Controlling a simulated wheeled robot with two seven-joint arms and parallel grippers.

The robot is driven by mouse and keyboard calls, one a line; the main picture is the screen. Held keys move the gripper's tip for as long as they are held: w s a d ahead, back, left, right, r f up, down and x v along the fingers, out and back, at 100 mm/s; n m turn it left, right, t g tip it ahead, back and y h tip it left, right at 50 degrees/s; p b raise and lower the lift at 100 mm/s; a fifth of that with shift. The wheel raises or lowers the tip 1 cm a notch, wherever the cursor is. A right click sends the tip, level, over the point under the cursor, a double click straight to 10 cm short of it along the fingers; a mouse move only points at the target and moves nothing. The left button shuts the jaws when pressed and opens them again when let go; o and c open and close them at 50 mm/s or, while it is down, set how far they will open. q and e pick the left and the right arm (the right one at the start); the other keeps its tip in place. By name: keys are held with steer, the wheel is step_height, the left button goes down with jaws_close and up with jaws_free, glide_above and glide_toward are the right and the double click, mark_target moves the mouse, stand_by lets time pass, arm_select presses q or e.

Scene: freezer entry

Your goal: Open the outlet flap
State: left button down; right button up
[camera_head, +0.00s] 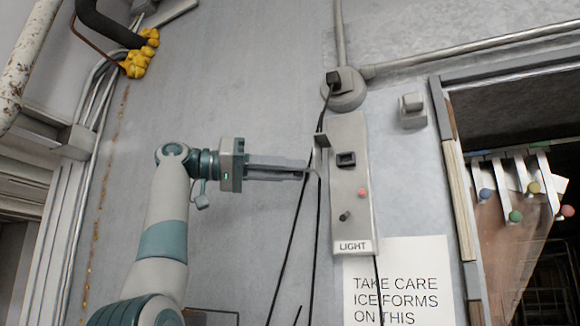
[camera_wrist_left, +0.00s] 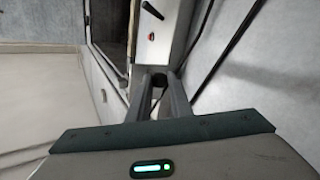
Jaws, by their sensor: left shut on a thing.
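A grey switch panel (camera_head: 350,205) marked LIGHT is on the wall. It carries a black square outlet (camera_head: 346,159), a red button and a black toggle. My left gripper (camera_head: 306,170) is just left of the panel, below that plate. Its fingers are close together around a small dark thing (camera_wrist_left: 159,80), seen in the left wrist view; I cannot tell what it is. A thin cable bends down by the fingertips. My right gripper is not in view.
Black cables (camera_head: 296,225) hang along the panel's left side. A warning sign (camera_head: 400,283) is below it. A doorway with hanging strips (camera_head: 505,235) and coloured balls is at the right. Pipes and yellow fittings (camera_head: 137,62) are at the upper left.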

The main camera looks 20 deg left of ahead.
arm_select(q)
steer(key=shift+w+a+r+g+h, duration=0.1)
steer(key=shift+a+r+g+h, duration=0.1)
steer(key=shift+g+h, duration=0.2)
steer(key=shift+w+a+m+g, duration=0.1)
steer(key=shift+w+m+g, duration=0.1)
steer(key=shift+m+g, duration=0.3)
steer(key=shift+w+m+p, duration=0.15)
steer(key=shift+m+p, duration=0.15)
steer(key=c, duration=1.6)
jaws_free()
steer(key=shift+f, duration=0.1)
